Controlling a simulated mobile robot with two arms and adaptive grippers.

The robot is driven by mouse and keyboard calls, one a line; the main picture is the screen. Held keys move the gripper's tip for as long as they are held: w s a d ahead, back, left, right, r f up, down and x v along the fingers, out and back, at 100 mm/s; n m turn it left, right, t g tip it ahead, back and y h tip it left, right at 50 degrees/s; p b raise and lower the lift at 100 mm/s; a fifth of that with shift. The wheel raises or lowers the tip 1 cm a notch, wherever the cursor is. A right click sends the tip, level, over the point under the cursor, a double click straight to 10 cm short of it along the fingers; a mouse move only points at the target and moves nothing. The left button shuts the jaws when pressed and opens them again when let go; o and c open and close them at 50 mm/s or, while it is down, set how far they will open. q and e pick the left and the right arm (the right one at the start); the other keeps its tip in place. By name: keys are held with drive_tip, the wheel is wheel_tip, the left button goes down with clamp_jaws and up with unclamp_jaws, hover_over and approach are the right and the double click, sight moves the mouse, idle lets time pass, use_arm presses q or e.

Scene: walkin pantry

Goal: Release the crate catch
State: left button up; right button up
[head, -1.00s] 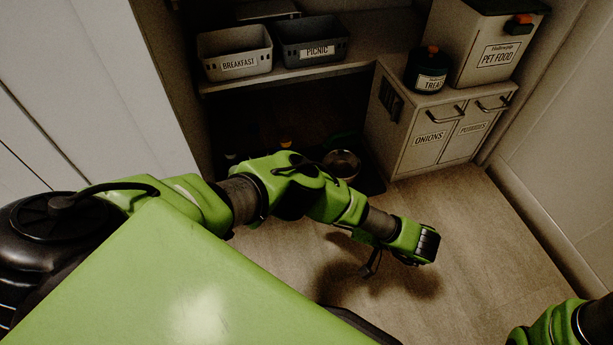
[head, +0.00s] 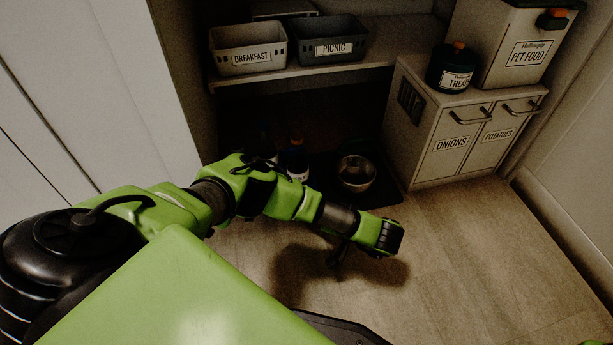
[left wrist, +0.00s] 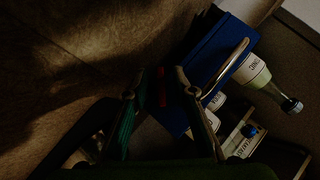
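In the left wrist view a dark blue box (left wrist: 213,52), which may be the crate, lies tilted in the picture just beyond my fingers. A curved pale metal bar (left wrist: 230,66) runs along it. A small red piece (left wrist: 162,86) shows between my fingers; I cannot tell if it is the catch. My left gripper (left wrist: 156,86) has its fingers apart, with nothing clearly held. I cannot make out the blue box there. My right gripper is out of view.
A steel bowl (head: 356,172) and bottles (head: 298,160) stand under the shelf. BREAKFAST (head: 246,48) and PICNIC (head: 328,42) bins sit on it. An ONIONS and POTATOES cabinet (head: 420,130) carries a PET FOOD bin (head: 515,45) and a treat jar (head: 451,68). The floor (head: 470,270) in front is clear.

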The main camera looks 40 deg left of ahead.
use_arm(q)
drive_tip(key=shift+a, duration=0.1)
clamp_jaws()
drive_tip(key=shift+r, duration=0.1)
drive_tip(key=shift+r+m+g+y+p, duration=0.1)
drive_tip(key=shift+m+g+y+p, duration=0.3)
drive_tip(key=shift+y, duration=0.3)
drive_tip(key=shift+s+r+m+g+y+b, duration=0.1)
drive_tip(key=shift+m+g+y+b, duration=0.4)
drive_tip(key=shift+m+y+b, duration=0.45)
drive_tip(key=shift+s+a+r+m+y, duration=0.1)
drive_tip(key=shift+r+m+y, duration=0.05)
drive_tip(key=shift+m+y, duration=0.4)
drive_tip(key=shift+a+r+m+y, duration=0.15)
drive_tip(key=shift+m+y, duration=0.25)
drive_tip(key=shift+y, duration=0.2)
drive_tip(key=shift+d+r+m+g+y, duration=0.1)
drive_tip(key=shift+m+g+y, duration=0.2)
drive_tip(key=shift+g, duration=0.1)
